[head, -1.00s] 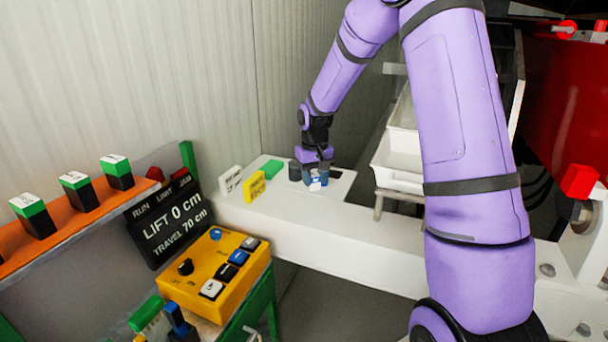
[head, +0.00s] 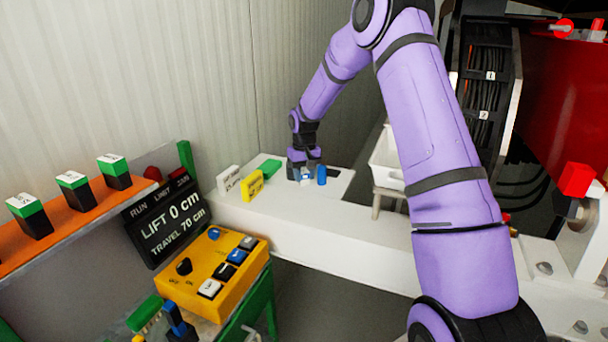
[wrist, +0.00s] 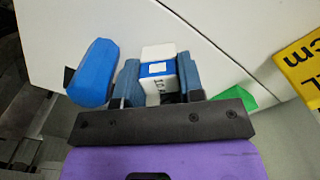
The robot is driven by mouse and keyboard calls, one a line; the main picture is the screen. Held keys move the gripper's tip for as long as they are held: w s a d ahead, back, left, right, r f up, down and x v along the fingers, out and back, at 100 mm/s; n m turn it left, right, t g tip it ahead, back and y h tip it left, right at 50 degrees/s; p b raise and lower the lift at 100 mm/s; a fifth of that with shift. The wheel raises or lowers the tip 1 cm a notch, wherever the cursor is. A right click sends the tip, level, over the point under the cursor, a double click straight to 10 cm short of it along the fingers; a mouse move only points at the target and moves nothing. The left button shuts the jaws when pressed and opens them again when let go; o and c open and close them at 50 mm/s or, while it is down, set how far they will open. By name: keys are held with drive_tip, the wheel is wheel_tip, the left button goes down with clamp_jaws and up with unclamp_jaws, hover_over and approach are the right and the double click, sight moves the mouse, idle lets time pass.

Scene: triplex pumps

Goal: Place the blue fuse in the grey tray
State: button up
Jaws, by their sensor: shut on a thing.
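My gripper (wrist: 158,82) is shut on a white and blue block (wrist: 158,62) with dark lettering, which sits between the two fingers. In the head view my gripper (head: 302,168) is low over the white bench top, at the left of the dark panel. A plain blue rounded piece (wrist: 92,72) is outside the fingers, to their left in the wrist view. In the head view this blue piece (head: 321,175) stands just right of my gripper. I cannot tell which of the two is the fuse. A pale grey-white tray (head: 386,172) stands to the right, partly hidden by my arm.
A yellow labelled block (head: 252,186), a white labelled block (head: 228,180) and a green block (head: 267,169) are left of my gripper. A yellow control box (head: 213,267) and a lift display (head: 168,225) are at the lower left. The bench front is clear.

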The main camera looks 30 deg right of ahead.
drive_tip(key=o, duration=0.7)
